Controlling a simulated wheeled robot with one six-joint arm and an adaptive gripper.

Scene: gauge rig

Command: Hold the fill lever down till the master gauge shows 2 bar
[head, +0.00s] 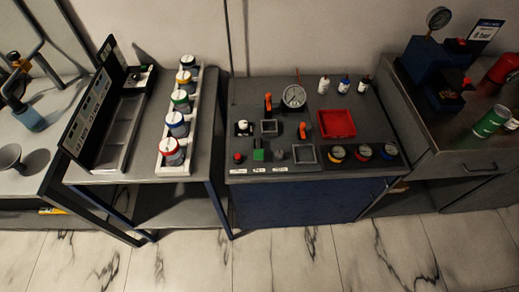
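A large round gauge with a white dial (294,96) stands at the back of the middle bench and looks like the master gauge. Its needle reading is too small to make out. Two orange-handled levers stand on the same bench, one left of the dial (268,102) and one in front of it (303,130). Both handles stick up. I cannot tell which is the fill lever, as the small front labels (257,170) are unreadable. My gripper is not in view.
A red tray (337,124), small bottles (345,83) and three small gauges (362,151) share the bench. A rack of coloured-rim jars (175,145) stands left. A blue machine with another gauge (438,18) stands right. The marble floor (290,255) in front is clear.

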